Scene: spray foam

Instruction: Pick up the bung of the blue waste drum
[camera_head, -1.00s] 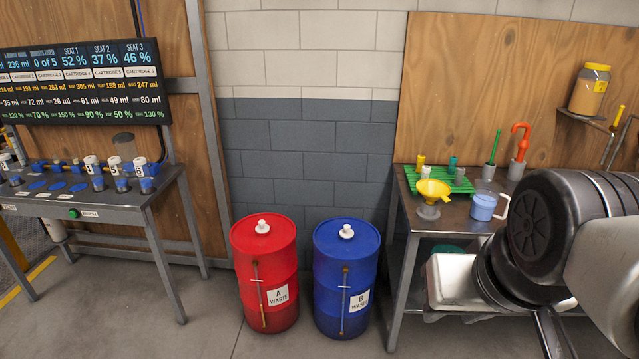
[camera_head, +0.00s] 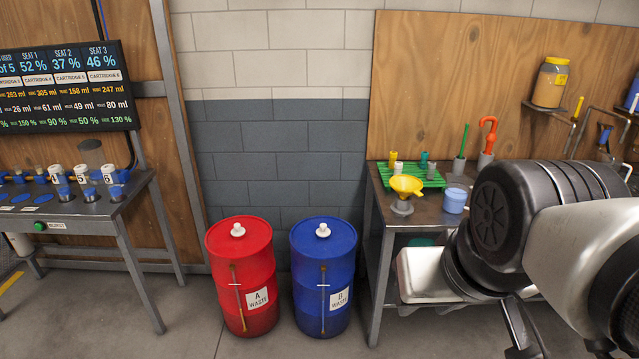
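The blue waste drum (camera_head: 308,290), labelled B WASTE, stands upright on the floor against the block wall. Its white bung (camera_head: 323,230) sits on top of the lid, near the middle. Nothing covers the bung. My arm fills the right side of the head view, in front of the right-hand table. My gripper is not visible in this view, so I cannot see its fingers or what they hold.
The red drum (camera_head: 236,290), labelled A WASTE, with its own white bung (camera_head: 238,230), stands just left of the blue one. A metal table (camera_head: 432,212) with a yellow funnel (camera_head: 406,185) is at right. A station table (camera_head: 92,208) is at left. Floor before the drums is clear.

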